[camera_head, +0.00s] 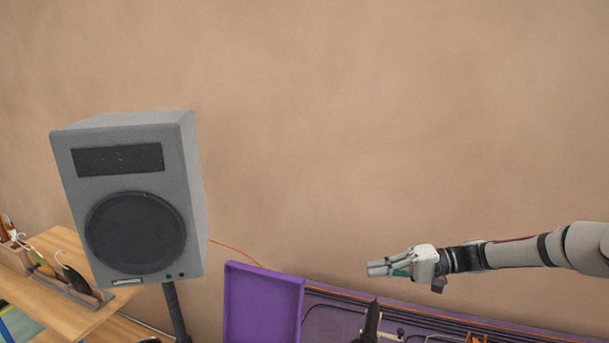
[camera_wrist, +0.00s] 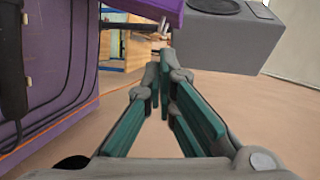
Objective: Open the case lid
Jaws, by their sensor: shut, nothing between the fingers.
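A purple panel with a raised rim, which looks like the case lid (camera_head: 262,305), stands raised at the bottom of the head view. A purple-edged case body (camera_head: 325,318) stretches to its right, its lower part cut off by the frame. In the wrist view a purple and grey part of the case (camera_wrist: 62,60) fills the left, and a purple edge (camera_wrist: 150,8) crosses the top. My gripper (camera_head: 369,268) is right of the panel and above the case, pointing left. It is shut and empty, its green-padded fingers (camera_wrist: 158,80) apart from the purple parts.
A grey speaker (camera_head: 125,200) on a black stand (camera_head: 175,312) is left of the panel; it also shows in the wrist view (camera_wrist: 225,35). A wooden table (camera_head: 60,245) with small items is at far left. The tan wall (camera_head: 350,120) is bare above.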

